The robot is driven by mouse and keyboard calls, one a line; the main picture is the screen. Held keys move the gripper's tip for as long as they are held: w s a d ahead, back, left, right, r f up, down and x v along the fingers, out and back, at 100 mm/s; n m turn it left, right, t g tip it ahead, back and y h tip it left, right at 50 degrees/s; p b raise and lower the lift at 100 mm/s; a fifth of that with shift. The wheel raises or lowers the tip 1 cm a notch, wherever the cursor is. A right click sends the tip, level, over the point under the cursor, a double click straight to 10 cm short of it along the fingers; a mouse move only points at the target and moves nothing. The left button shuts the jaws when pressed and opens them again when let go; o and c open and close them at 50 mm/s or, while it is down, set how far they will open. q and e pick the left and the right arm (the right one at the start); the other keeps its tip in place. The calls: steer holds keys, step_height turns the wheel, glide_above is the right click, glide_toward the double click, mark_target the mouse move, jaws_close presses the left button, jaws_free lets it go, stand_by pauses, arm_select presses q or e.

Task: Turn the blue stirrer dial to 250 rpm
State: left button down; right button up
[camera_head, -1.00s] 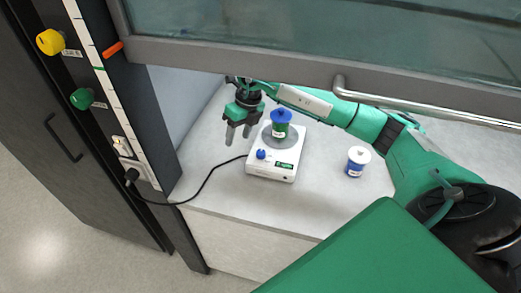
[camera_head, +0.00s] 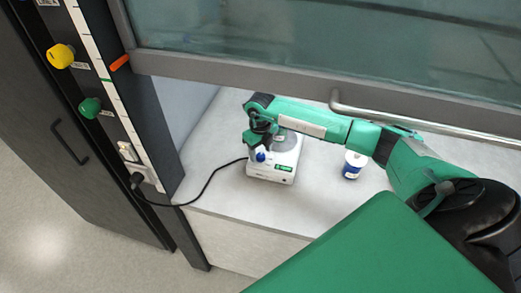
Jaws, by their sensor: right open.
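The white stirrer (camera_head: 271,172) stands on the grey worktop inside the fume hood. Its blue dial (camera_head: 260,155) is on the front left of its top face. My right gripper (camera_head: 257,147) is open, pointing down right at the dial; I cannot tell whether the fingers touch it. The dial's pointer and scale are too small to read. My left gripper is out of view.
A black cable (camera_head: 213,179) runs from the stirrer to a wall socket. The raised sash (camera_head: 300,85) hangs above my arm. A yellow knob (camera_head: 61,56) and green knob (camera_head: 90,107) are on the left post.

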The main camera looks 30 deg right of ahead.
steer(key=shift+f, duration=0.85)
steer(key=c, duration=1)
